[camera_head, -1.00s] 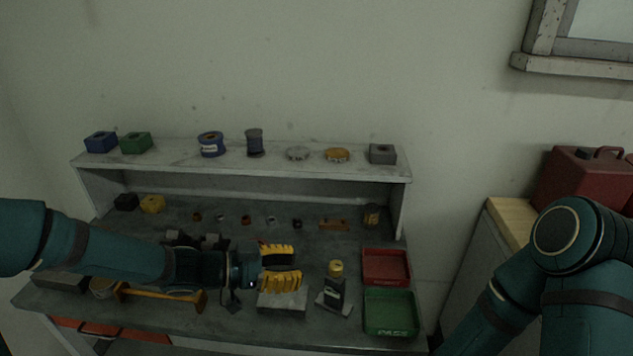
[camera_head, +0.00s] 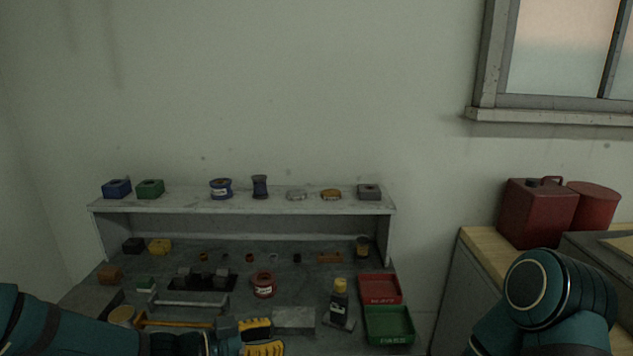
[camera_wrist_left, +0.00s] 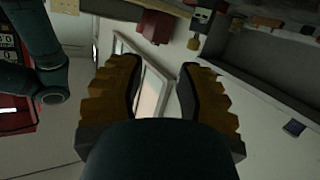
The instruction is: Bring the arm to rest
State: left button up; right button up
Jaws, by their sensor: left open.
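My left gripper (camera_head: 262,337), with yellow ridged fingers, is low in the head view over the front part of the grey workbench (camera_head: 255,248). In the left wrist view its two fingers (camera_wrist_left: 158,95) stand apart with nothing between them. My right arm shows at the right of the head view as a teal elbow; its gripper is out of the frame. A grey block (camera_head: 294,318) lies just right of the left gripper, and a yellow-handled tool (camera_head: 175,323) lies to its left.
A dark bottle with a yellow cap (camera_head: 339,300) stands near a red tray (camera_head: 380,289) and a green tray (camera_head: 389,325). A red tin (camera_head: 264,285) stands mid-bench. The raised shelf (camera_head: 240,203) holds several small parts. A red canister (camera_head: 537,214) stands on the right cabinet.

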pick_arm(q)
notch_tip(320, 180, down, 18)
jog(key=s+d+r+n+y, duration=0.1)
jog(key=s+n+y, duration=0.1)
jog(key=n+y, duration=0.55)
jog(key=s+a+f+n+g+y, duration=0.2)
jog(key=s+f+n+g, duration=0.3)
jog(key=s+f, duration=0.5)
jog(key=shift+s+f+n, duration=0.15)
jog(key=shift+s+n, duration=0.2)
jog(key=shift+s, duration=0.3)
